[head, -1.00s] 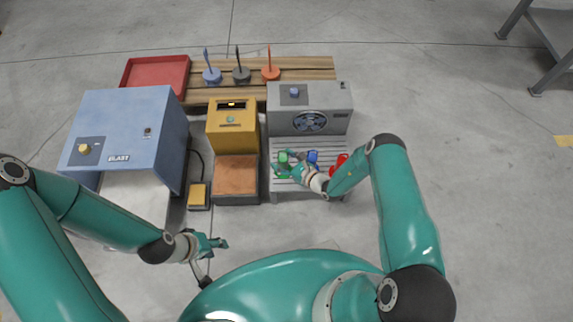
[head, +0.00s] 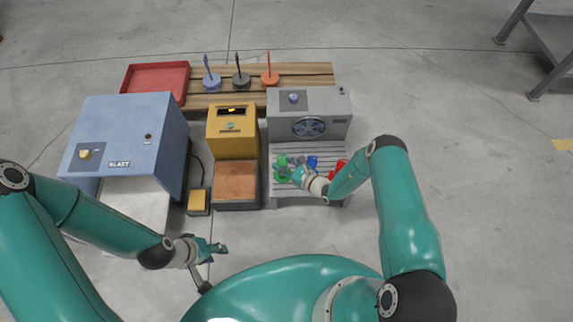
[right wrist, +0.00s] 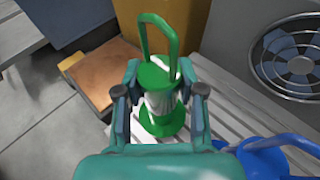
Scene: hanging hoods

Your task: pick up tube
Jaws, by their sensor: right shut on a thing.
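A green spool-shaped piece (right wrist: 160,118) with a white middle and a tall green loop handle stands upright on a grey slatted table (head: 310,190). It also shows in the head view (head: 281,177), partly covered by the gripper. My right gripper (right wrist: 158,98) has one finger on each side of its white middle and is shut on it. Its base appears to be on or just above the slats; I cannot tell which. Its neighbours are a blue piece (right wrist: 265,158) and a red piece (head: 341,166). My left gripper (head: 217,249) hangs over the floor, its jaw opening unclear.
A grey box with a fan (head: 325,107) stands behind the slatted table. To its left are a yellow box (head: 232,142), a brown-topped block (head: 236,186) and a blue blast cabinet (head: 128,125). A pallet (head: 312,70) with coloured posts lies behind.

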